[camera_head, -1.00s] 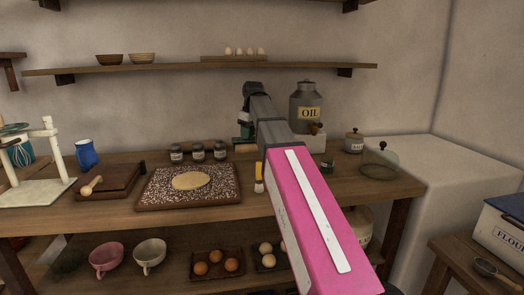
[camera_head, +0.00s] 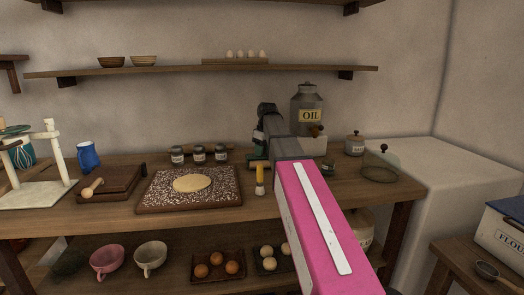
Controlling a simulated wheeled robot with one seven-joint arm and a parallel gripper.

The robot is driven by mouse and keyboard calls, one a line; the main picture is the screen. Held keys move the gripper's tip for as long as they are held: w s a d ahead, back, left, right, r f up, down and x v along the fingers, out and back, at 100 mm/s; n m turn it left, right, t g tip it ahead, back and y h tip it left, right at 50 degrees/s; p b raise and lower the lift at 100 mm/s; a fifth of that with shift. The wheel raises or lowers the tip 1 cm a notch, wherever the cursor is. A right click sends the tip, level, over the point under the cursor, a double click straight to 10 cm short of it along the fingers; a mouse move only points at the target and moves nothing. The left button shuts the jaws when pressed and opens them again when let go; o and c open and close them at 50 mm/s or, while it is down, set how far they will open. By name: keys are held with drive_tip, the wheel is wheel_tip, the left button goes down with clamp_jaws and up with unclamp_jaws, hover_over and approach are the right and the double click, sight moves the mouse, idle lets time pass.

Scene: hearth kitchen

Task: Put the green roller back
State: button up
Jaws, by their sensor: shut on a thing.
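My gripper (camera_head: 259,146) is at the far end of my pink and grey arm, over the back part of the worktable, right of the floured board. It is shut on the green roller (camera_head: 258,156), of which only a small dark green part shows; my arm hides much of the rest. I cannot tell whether the roller touches the table.
A floured board (camera_head: 190,203) with dough lies mid-table. A brush (camera_head: 260,178) is close to my gripper. Spice jars (camera_head: 199,155) stand left of it, the oil can (camera_head: 307,100) right behind. A brown board (camera_head: 110,184) and blue jug (camera_head: 88,155) are left.

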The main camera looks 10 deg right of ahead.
drive_tip(key=shift+f, duration=0.25)
drive_tip(key=shift+s+f, duration=0.15)
drive_tip(key=shift+f, duration=0.25)
drive_tip(key=shift+c, duration=0.4)
drive_tip(key=o, duration=1)
drive_tip(key=shift+s+f, duration=0.1)
drive_tip(key=shift+o, duration=0.7)
drive_tip(key=shift+r, duration=0.55)
drive_tip(key=r, duration=0.4)
drive_tip(key=d+r, duration=0.1)
drive_tip(key=r, duration=0.7)
drive_tip(key=shift+s+d+r, duration=0.15)
drive_tip(key=shift+s, duration=0.25)
